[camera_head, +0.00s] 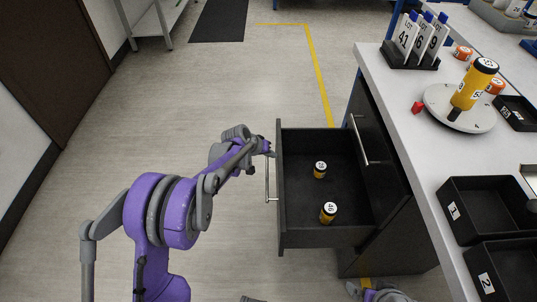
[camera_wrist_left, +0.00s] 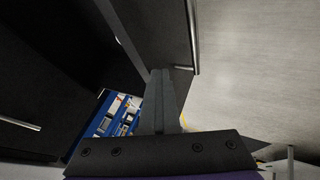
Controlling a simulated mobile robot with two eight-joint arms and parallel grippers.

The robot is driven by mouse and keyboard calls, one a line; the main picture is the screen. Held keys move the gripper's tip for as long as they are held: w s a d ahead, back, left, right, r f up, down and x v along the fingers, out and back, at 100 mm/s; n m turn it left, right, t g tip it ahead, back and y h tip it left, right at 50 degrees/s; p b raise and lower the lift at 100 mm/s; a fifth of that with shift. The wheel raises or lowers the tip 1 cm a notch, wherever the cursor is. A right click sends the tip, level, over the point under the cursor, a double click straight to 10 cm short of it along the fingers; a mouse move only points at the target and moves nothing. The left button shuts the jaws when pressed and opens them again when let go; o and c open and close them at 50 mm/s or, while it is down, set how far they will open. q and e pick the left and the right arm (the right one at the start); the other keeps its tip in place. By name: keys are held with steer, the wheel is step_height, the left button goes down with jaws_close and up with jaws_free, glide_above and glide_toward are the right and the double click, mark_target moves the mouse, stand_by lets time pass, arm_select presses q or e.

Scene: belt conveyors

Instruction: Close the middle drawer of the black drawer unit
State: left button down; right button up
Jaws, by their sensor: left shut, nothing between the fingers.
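The black drawer unit (camera_head: 384,243) stands under the white worktop. Its middle drawer (camera_head: 338,150) is pulled far out to the left, below a shut drawer with a silver handle (camera_head: 358,140). Two orange bottles with white lids stand inside, one further back (camera_head: 320,170) and one nearer (camera_head: 328,213). The open drawer's silver bar handle (camera_head: 267,182) is on its left face. My left gripper (camera_head: 271,153) is shut and empty by the far end of this handle. In the left wrist view, its fingers (camera_wrist_left: 162,80) are close to the dark front and handle (camera_wrist_left: 192,38); contact is unclear.
The worktop (camera_head: 399,107) holds a label rack (camera_head: 410,62), a round stand (camera_head: 437,98) with a large orange bottle (camera_head: 474,84), a red cube (camera_head: 417,107) and black bins (camera_head: 482,191).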

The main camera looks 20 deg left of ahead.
arm_select(q)
steer(key=w+d, duration=0.3)
steer(key=d, duration=0.9)
steer(key=w+d, duration=0.4)
steer(key=d, duration=0.8)
steer(key=shift+d+b, duration=0.25)
steer(key=shift+b, duration=0.05)
